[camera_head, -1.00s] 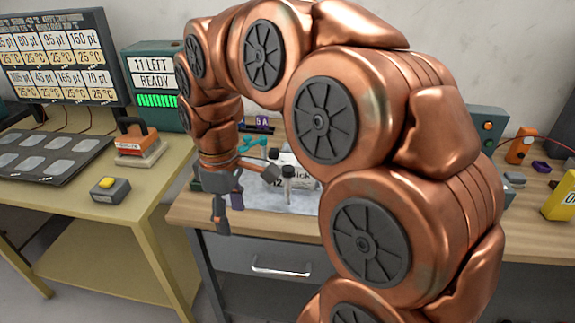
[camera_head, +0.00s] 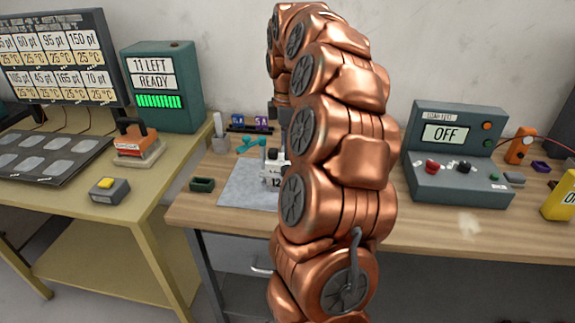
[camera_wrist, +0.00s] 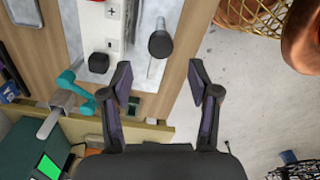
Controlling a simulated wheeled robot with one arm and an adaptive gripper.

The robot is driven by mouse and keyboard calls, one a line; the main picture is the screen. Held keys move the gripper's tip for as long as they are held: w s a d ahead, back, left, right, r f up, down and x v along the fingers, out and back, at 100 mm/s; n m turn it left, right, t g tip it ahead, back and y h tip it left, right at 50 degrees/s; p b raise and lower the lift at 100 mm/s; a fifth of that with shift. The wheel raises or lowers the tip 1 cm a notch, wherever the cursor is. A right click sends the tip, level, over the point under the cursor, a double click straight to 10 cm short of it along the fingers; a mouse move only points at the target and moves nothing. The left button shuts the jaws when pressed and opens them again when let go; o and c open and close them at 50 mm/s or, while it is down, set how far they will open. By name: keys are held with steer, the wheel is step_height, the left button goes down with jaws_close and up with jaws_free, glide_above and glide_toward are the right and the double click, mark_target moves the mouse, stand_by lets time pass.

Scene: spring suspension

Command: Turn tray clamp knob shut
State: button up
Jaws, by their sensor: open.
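A dark round-headed knob (camera_wrist: 160,43) on a stem stands in the wrist view, just beyond the gap between my fingertips; I cannot be sure it is the tray clamp knob. Beside it is a white body (camera_wrist: 114,28) with a plus mark, and a second dark round cap (camera_wrist: 98,62). In the head view, a white and grey device (camera_head: 272,168) stands on the grey mat (camera_head: 240,188), partly hidden by my arm. My gripper (camera_wrist: 160,78) is open and empty in the wrist view. In the head view it is hidden behind my arm.
A teal tool (camera_head: 250,144) lies behind the mat; a small dark green tray (camera_head: 202,185) is left of it. A control box (camera_head: 458,160) reading OFF stands at right. The yellowish table (camera_head: 150,185) adjoins at left. Some wooden benchtop is bare.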

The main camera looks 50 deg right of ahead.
mark_target(287, 168)
steer(key=shift+f+p, duration=0.65)
steer(key=shift+f, duration=2.65)
steer(key=shift+c, duration=0.2)
jaws_close()
